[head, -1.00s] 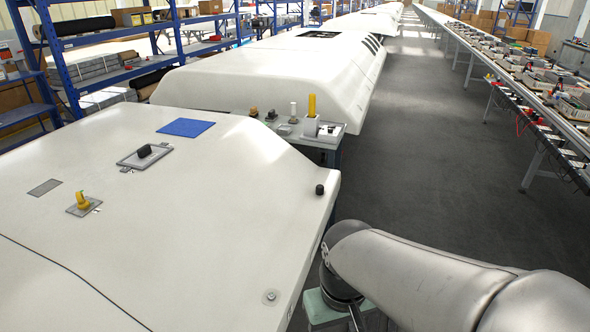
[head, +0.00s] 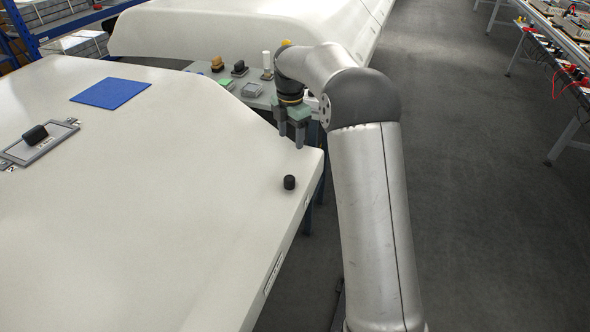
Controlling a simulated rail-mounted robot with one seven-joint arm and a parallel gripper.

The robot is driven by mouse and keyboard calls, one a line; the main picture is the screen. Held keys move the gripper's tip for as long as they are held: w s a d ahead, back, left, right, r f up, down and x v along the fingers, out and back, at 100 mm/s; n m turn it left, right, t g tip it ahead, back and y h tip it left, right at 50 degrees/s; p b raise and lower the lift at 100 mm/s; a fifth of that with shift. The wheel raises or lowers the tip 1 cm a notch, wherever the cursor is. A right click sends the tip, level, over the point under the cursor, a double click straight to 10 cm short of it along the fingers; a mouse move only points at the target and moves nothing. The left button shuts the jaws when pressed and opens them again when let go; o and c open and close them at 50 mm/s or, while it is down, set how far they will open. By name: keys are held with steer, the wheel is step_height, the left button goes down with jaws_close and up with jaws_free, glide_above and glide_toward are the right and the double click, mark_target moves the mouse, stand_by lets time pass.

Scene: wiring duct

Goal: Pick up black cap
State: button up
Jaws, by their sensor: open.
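A small black cap (head: 290,182) stands on the white panel near its right edge in the head view. My gripper (head: 291,138) hangs with its fingers pointing down, above and behind the cap near the panel's far right corner. Its two grey fingers are apart with nothing between them. The gripper is clear of the cap.
The white panel (head: 160,210) also carries a blue square (head: 110,93) and a grey plate (head: 40,142) with a black knob (head: 35,134). A small table (head: 255,100) with several parts stands behind the panel, partly hidden by my arm. Open floor lies to the right.

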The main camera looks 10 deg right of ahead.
glide_toward(288, 178)
steer(key=f, duration=0.3)
steer(key=d+f, duration=0.1)
steer(key=f, duration=0.1)
steer(key=shift+a+f, duration=0.25)
steer(key=shift+f, duration=1.15)
steer(key=shift+a+f, duration=0.2)
steer(key=shift+f, duration=1.15)
steer(key=shift+c, duration=0.4)
steer(key=c, duration=0.9)
